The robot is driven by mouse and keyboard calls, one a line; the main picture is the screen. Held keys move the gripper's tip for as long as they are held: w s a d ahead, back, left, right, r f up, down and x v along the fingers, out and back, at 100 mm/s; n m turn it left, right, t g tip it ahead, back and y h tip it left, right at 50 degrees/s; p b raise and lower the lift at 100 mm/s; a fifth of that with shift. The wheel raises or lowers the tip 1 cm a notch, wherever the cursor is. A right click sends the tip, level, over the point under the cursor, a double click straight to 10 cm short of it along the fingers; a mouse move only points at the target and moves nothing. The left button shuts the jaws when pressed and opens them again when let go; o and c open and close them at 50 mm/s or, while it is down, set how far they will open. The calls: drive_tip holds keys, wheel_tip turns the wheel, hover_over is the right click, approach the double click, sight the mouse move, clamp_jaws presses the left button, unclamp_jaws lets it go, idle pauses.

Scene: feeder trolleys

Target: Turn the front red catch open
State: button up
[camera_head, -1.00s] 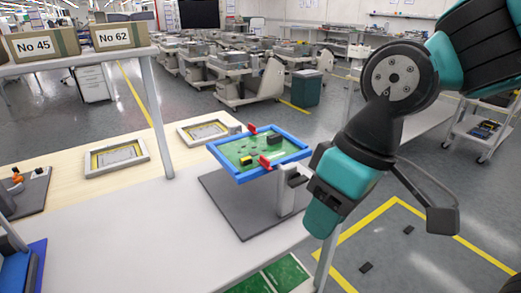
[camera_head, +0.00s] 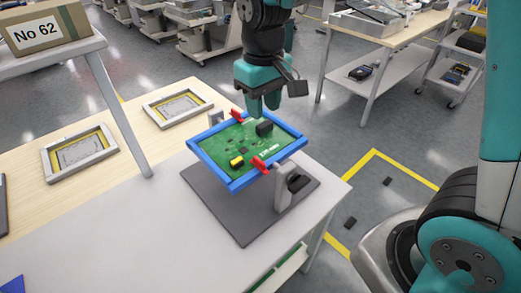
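A green circuit board (camera_head: 240,150) sits in a blue frame (camera_head: 206,168) on a grey stand. The front red catch (camera_head: 260,165) is on the near right side of the frame. A second red catch (camera_head: 237,115) is on the far side. My gripper (camera_head: 263,105) points down above the far right part of the board, beyond the front catch and apart from it. Its teal fingers show, but the gap between them is not clear.
The stand has a dark base plate (camera_head: 225,205) and a side post with a black knob (camera_head: 297,183). Two framed panels (camera_head: 80,152) lie on the table at left. A shelf post (camera_head: 120,115) rises left of the stand.

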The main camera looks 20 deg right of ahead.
sight(259, 159)
drive_tip(key=f, duration=1)
drive_tip(key=a+f+p, duration=0.1)
drive_tip(key=f, duration=0.3)
drive_tip(key=shift+f, duration=0.4)
